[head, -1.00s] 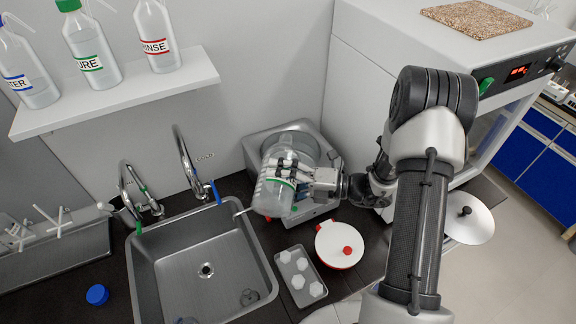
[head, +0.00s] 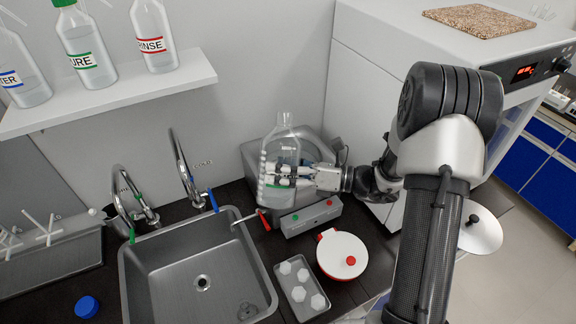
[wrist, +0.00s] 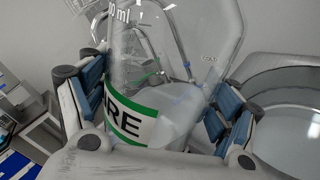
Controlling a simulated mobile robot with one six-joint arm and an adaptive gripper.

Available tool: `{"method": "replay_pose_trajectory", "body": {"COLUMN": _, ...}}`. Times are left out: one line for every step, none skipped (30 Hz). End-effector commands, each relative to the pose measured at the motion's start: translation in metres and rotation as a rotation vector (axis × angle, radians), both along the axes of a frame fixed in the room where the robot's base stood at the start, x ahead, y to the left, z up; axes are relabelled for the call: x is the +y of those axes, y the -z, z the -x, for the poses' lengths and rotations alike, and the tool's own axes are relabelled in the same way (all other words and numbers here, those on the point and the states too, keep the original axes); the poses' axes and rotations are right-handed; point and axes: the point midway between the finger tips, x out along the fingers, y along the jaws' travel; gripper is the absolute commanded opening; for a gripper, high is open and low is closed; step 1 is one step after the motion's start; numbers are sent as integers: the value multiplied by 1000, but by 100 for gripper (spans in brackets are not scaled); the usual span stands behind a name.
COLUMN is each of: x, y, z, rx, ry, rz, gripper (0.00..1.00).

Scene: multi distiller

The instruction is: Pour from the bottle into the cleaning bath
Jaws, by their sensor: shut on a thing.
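My gripper (head: 290,180) is shut around the middle of a clear bottle (head: 284,150). The bottle stands nearly upright in the head view, with its open-looking neck at the top. The wrist view shows the bottle (wrist: 172,50) between both finger pads, a green-edged label ending in "RE" and clear liquid inside. The cleaning bath (head: 312,217) is a grey box with red and green buttons, directly behind and below the bottle. Its round basin (wrist: 290,118) shows at the right of the wrist view. In the head view the bottle and gripper hide most of the basin.
A steel sink (head: 165,280) with taps (head: 185,165) lies left of the bath. A tray with white pieces (head: 300,285) and a white-red lidded dish (head: 342,255) sit in front. A shelf (head: 120,98) holds several bottles. A blue cap (head: 87,307) lies at lower left.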

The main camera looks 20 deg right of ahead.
Motion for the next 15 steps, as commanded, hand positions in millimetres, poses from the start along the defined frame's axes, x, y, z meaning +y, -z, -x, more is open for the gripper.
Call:
{"method": "replay_pose_trajectory", "body": {"x": 0, "y": 1, "z": 0, "rx": -57, "ry": 0, "rz": 23, "gripper": 15}}
{"method": "replay_pose_trajectory", "body": {"x": 0, "y": 2, "z": 0, "rx": -92, "ry": 0, "rz": 38, "gripper": 15}}
{"method": "replay_pose_trajectory", "body": {"x": 0, "y": 2, "z": 0, "rx": -139, "ry": 1, "rz": 60, "gripper": 15}}
{"method": "replay_pose_trajectory", "body": {"x": 0, "y": 1, "z": -1, "rx": -178, "ry": 1, "rz": 77, "gripper": 15}}
{"method": "replay_pose_trajectory", "body": {"x": -1, "y": -1, "z": -2, "rx": -216, "ry": 1, "rz": 95, "gripper": 15}}
{"method": "replay_pose_trajectory", "body": {"x": -1, "y": -2, "z": -3, "rx": -267, "ry": 1, "rz": 118, "gripper": 15}}
{"method": "replay_pose_trajectory", "body": {"x": -1, "y": 1, "z": -3, "rx": -292, "ry": 1, "rz": 131, "gripper": 15}}
{"method": "replay_pose_trajectory", "body": {"x": -2, "y": 3, "z": -4, "rx": -315, "ry": 1, "rz": 141, "gripper": 15}}
{"method": "replay_pose_trajectory", "body": {"x": -2, "y": 5, "z": -5, "rx": -346, "ry": 1, "rz": 156, "gripper": 15}}
{"method": "replay_pose_trajectory", "body": {"x": -3, "y": 7, "z": -6, "rx": -369, "ry": 1, "rz": 167, "gripper": 15}}
{"method": "replay_pose_trajectory", "body": {"x": -3, "y": 8, "z": -6, "rx": -390, "ry": 1, "rz": 177, "gripper": 15}}
{"method": "replay_pose_trajectory", "body": {"x": -3, "y": 9, "z": -7, "rx": -418, "ry": 1, "rz": 190, "gripper": 15}}
{"method": "replay_pose_trajectory", "body": {"x": -3, "y": 10, "z": -8, "rx": -437, "ry": 1, "rz": 199, "gripper": 15}}
{"method": "replay_pose_trajectory", "body": {"x": -4, "y": 10, "z": -8, "rx": -457, "ry": 1, "rz": 208, "gripper": 15}}
{"method": "replay_pose_trajectory", "body": {"x": -4, "y": 10, "z": -9, "rx": -481, "ry": 2, "rz": 219, "gripper": 15}}
